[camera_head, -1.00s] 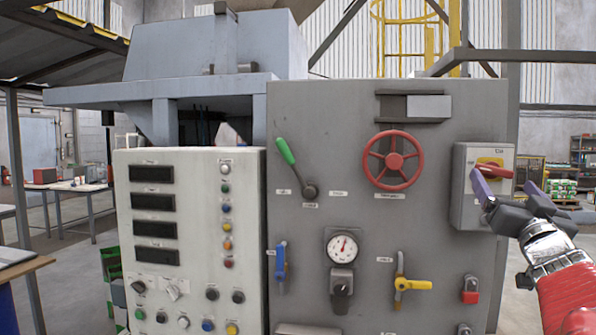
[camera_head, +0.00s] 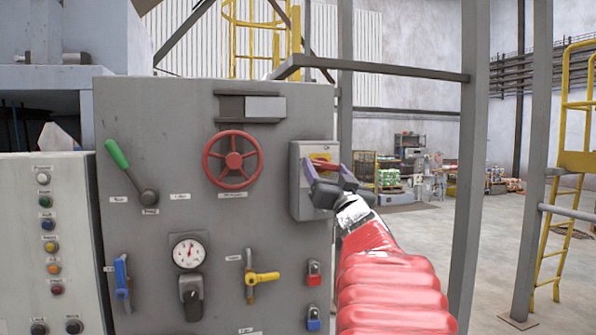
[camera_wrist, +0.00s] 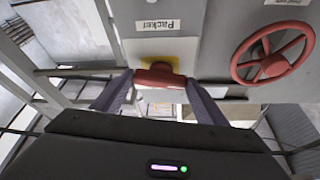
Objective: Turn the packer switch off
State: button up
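The packer switch (camera_head: 319,160) is a red handle on a yellow plate, on a grey box (camera_head: 300,200) at the panel's right side. In the wrist view its red handle (camera_wrist: 160,76) lies level across the picture, below an upside-down "Packer" label (camera_wrist: 158,25). My gripper (camera_head: 331,174) is in front of the box. Its two purple fingers are spread wide, one at each end of the handle, as the wrist view (camera_wrist: 160,80) shows. I cannot tell whether they touch it. The fingers and wrist hide part of the box and handle in the head view.
A red handwheel (camera_head: 232,159) is left of the switch box. A green-tipped lever (camera_head: 130,172), a gauge (camera_head: 188,252), a yellow valve handle (camera_head: 262,277) and red and blue padlocks (camera_head: 314,273) are on the same panel. A grey post (camera_head: 468,180) stands to the right, with open floor behind.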

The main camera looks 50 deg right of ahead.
jog(key=c, duration=0.5)
jog(key=shift+s+d+n+t+y, duration=0.1)
jog(key=shift+n+t+y, duration=0.15)
jog(key=shift+n, duration=0.65)
jog(key=shift+d+n+t+y, duration=0.15)
jog(key=shift+n+y, duration=0.2)
jog(key=shift+n, duration=0.55)
jog(key=shift+c, duration=0.2)
jog(key=shift+a, duration=0.1)
jog(key=o, duration=1.1)
jog(key=shift+c, duration=0.2)
jog(key=shift+a, duration=0.1)
jog(key=v, duration=1.4)
